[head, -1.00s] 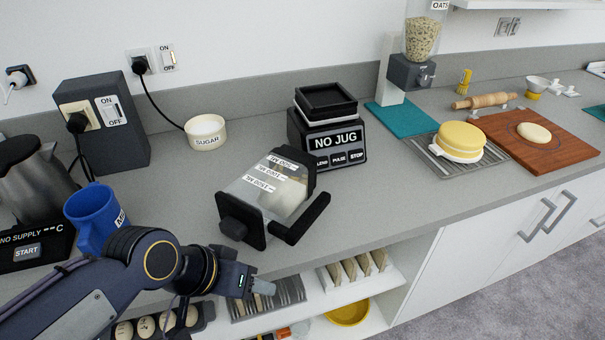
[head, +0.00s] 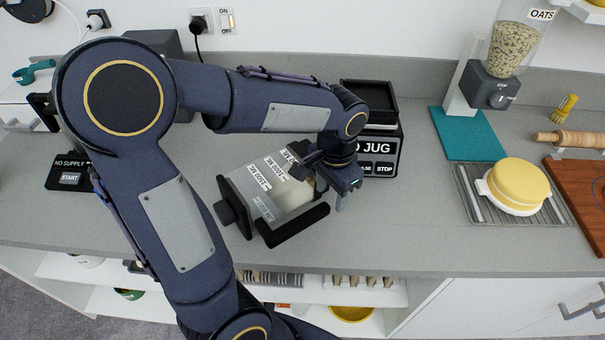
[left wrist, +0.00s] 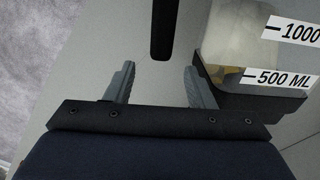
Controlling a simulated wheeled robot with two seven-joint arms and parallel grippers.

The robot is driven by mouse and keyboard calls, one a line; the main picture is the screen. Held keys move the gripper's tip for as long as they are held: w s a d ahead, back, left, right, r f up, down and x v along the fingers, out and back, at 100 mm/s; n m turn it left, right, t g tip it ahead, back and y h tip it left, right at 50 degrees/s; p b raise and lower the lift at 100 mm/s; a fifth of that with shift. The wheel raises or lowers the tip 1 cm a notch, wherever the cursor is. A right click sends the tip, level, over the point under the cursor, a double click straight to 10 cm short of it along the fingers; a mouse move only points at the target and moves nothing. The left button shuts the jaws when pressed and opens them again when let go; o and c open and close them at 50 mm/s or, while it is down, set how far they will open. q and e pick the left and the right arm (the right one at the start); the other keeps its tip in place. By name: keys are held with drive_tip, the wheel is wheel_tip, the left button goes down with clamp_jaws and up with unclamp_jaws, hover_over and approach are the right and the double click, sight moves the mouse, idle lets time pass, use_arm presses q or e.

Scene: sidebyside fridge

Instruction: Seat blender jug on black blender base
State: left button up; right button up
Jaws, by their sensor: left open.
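The blender jug (head: 266,191) lies on its side on the grey counter. It has a clear body with volume labels and a long black handle (head: 296,226) on the near right side. The black blender base (head: 384,150) stands behind it with "NO JUG" on its display, partly hidden by my left arm. My left gripper (head: 342,196) is over the jug's right end, near the handle. In the left wrist view the open fingers (left wrist: 160,88) are empty, with the black handle (left wrist: 163,30) ahead between them and the jug body (left wrist: 245,50) to the right. My right gripper does not show.
A yellow round item (head: 519,182) sits on a rack at the right, beside a teal mat (head: 468,135) under the oats dispenser (head: 506,55). The kettle base (head: 68,172) is at the left. Counter right of the jug is clear. Open shelves lie below the front edge.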

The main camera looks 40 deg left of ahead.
sight(328, 204)
use_arm(q)
wheel_tip(328, 204, down, 4)
drive_tip(key=shift+s+f, duration=0.1)
drive_tip(key=shift+s, duration=0.05)
clamp_jaws()
idle(0.3)
drive_tip(key=shift+a, duration=0.1)
